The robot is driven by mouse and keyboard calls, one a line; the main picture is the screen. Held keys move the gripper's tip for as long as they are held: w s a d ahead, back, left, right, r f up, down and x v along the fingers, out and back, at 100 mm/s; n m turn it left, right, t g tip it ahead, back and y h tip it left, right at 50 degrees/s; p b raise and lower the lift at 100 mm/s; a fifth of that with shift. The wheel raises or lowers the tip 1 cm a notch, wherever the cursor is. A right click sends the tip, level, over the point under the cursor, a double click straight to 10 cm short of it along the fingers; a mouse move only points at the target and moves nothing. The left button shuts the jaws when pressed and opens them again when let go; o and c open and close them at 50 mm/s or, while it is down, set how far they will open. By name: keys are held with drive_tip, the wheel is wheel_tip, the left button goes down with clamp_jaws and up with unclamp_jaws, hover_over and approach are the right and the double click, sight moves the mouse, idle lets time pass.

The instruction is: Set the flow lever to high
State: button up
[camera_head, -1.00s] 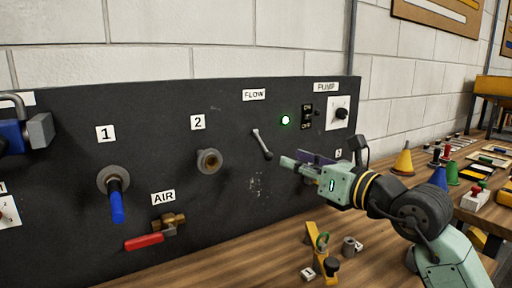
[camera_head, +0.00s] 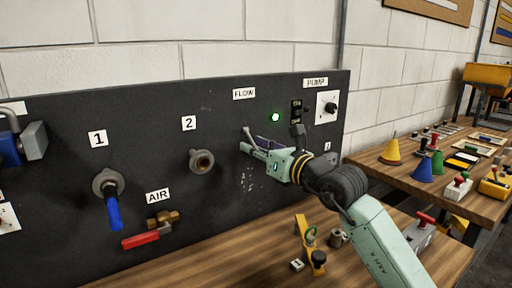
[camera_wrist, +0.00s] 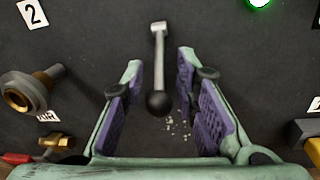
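The flow lever is a grey metal rod on the dark panel under the FLOW label (camera_head: 244,94). In the wrist view the lever (camera_wrist: 159,62) hangs down from its pivot and ends in a black knob (camera_wrist: 159,103). In the head view only the upper part of the lever (camera_head: 249,134) shows, with its lower part hidden behind my gripper. My gripper (camera_head: 254,146) is in front of the panel at the lever. In the wrist view my gripper (camera_wrist: 162,85) is open, its purple-padded fingers on either side of the knob, with a gap on each side.
A green light (camera_head: 275,117), a switch and the pump dial (camera_head: 330,107) are right of the lever. Pipe 2's fitting (camera_head: 202,161) sticks out to the left. The red AIR valve handle (camera_head: 140,240) is lower left. A yellow tool (camera_head: 305,240) lies on the wooden bench below.

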drive_tip(key=shift+c, duration=0.3)
clamp_jaws()
idle(0.3)
